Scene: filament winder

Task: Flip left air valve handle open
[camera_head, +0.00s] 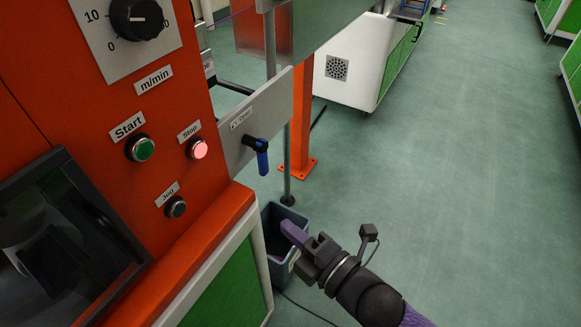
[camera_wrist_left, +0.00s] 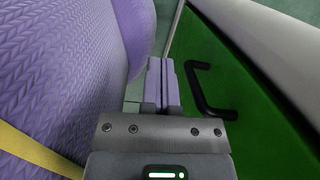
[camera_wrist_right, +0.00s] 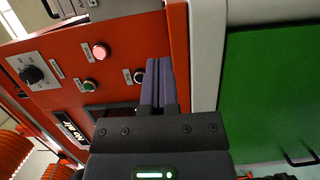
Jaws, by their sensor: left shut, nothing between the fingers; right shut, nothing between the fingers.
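A blue valve handle (camera_head: 262,160) hangs down from a dark valve body on a grey labelled plate (camera_head: 262,115), right of the orange control panel in the head view. It is the only valve handle I can make out. My right gripper (camera_head: 288,232) is below and a little right of the handle, apart from it, with its purple fingers shut and empty. These shut fingers also show in the right wrist view (camera_wrist_right: 158,82). My left gripper (camera_wrist_left: 161,85) shows only in the left wrist view, shut and empty, beside a green panel with a black handle.
The orange panel (camera_head: 170,90) carries a green Start button (camera_head: 140,148), a lit Stop button (camera_head: 197,148), a Jog button (camera_head: 175,207) and a knob (camera_head: 137,17). A grey bin (camera_head: 275,215) stands behind my right gripper. The floor on the right is clear.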

